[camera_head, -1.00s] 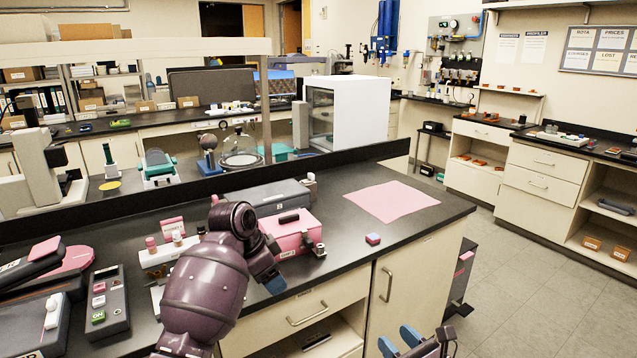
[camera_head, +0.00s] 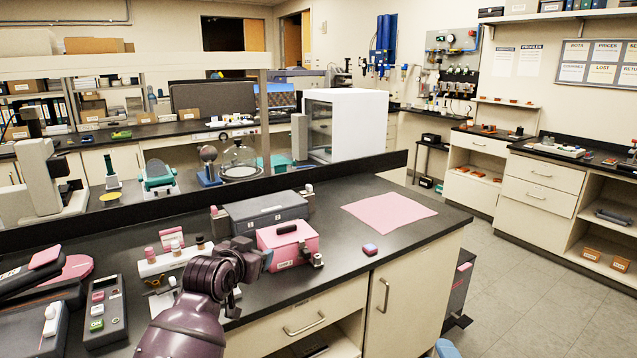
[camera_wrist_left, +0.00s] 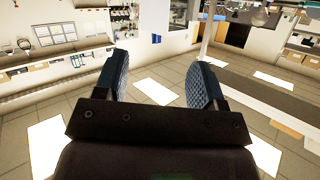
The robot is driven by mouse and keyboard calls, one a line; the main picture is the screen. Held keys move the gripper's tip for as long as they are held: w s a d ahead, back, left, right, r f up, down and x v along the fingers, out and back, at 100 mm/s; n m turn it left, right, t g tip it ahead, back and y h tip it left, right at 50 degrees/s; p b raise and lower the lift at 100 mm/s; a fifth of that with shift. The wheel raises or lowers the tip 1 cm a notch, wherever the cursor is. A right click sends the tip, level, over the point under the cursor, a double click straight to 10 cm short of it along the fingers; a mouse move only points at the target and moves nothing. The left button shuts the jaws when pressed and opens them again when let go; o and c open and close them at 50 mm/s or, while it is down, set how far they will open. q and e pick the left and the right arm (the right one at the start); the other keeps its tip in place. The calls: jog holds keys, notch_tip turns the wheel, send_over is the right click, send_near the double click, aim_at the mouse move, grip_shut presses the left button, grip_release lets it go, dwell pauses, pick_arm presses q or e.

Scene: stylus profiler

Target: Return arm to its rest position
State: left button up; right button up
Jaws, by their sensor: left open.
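My left arm, dark purple, reaches in from the bottom of the head view in front of the bench. Its gripper (camera_head: 265,258) is partly hidden behind the wrist, beside the pink box (camera_head: 288,245); I cannot tell whether they touch. In the left wrist view the two blue ridged fingers (camera_wrist_left: 158,85) stand wide apart with nothing between them. Only a small blue tip of my right gripper (camera_head: 447,348) shows at the bottom edge of the head view, so its opening is hidden.
The front right of the bench is mostly clear.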

pick_arm(q)
jog(key=s+a+f+n+y, duration=0.1)
jog(key=s+a+f, duration=0.3)
jog(key=s+f, duration=0.5)
jog(key=s+a+f+n+g+y, duration=0.1)
jog(key=s+a+f, duration=0.3)
jog(key=s+f, duration=0.6)
jog(key=s+a+f+n+g+y, duration=0.1)
jog(key=s+a+f, duration=0.4)
jog(key=s, duration=1.4)
notch_tip(320, 180, down, 5)
jog(key=shift+r+n+y, duration=0.1)
jog(key=shift+n+y, duration=0.2)
jog(key=shift+y, duration=0.1)
pick_arm(e)
jog(key=s+d+f+m+g+h, duration=0.1)
jog(key=s+d+f+m+g, duration=0.1)
jog(key=s+f+m, duration=0.5)
jog(key=s+d+f+m+g, duration=0.3)
jog(key=s+f+m+g, duration=0.2)
jog(key=s, duration=0.9)
notch_tip(320, 180, down, 4)
jog(key=m, duration=0.2)
jog(key=shift+m+h, duration=0.3)
jog(key=shift+h, duration=0.1)
